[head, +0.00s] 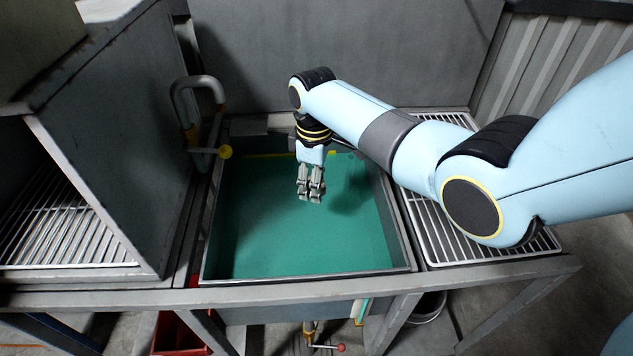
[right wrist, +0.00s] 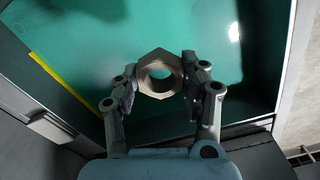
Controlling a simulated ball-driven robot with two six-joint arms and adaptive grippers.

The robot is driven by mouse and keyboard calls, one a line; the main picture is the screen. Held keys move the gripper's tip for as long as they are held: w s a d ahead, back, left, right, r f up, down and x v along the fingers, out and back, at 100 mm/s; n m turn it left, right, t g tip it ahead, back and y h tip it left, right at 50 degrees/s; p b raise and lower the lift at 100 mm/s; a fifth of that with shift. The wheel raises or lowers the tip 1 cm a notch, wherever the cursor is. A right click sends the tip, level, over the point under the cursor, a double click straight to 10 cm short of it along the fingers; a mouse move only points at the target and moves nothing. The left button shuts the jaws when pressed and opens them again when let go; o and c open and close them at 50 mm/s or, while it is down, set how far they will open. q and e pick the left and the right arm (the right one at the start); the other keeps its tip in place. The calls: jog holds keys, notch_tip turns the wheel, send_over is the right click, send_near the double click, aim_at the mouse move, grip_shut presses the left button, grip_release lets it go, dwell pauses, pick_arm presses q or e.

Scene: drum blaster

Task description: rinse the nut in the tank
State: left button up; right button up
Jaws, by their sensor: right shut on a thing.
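The tank (head: 404,254) is a grey metal basin with green liquid in it, in the middle of the head view. My right gripper (head: 311,198) hangs over the tank with its fingers pointing down. In the right wrist view my right gripper (right wrist: 160,88) is shut on the nut (right wrist: 160,56), a hexagonal, beige-grey metal ring with its hole facing the camera. The green liquid lies behind the nut there. In the head view the nut is hidden by the fingers. I cannot tell if it touches the liquid. My left gripper is not in view.
A wire drain rack (head: 440,240) is right of the tank. An open metal cabinet with a rack (head: 65,235) stands left. A red bin (head: 178,333) is below.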

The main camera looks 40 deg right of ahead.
notch_tip(320, 180, down, 24)
jog(key=b, duration=1.9)
jog(key=shift+s+f, duration=0.1)
jog(key=shift+f, duration=0.05)
jog(key=shift+f, duration=0.1)
jog(key=shift+f+b, duration=0.65)
jog(key=shift+f, duration=0.15)
jog(key=shift+r, duration=0.15)
jog(key=shift+r+p, duration=0.8)
jog(key=shift+p, duration=0.2)
jog(key=shift+f, duration=0.15)
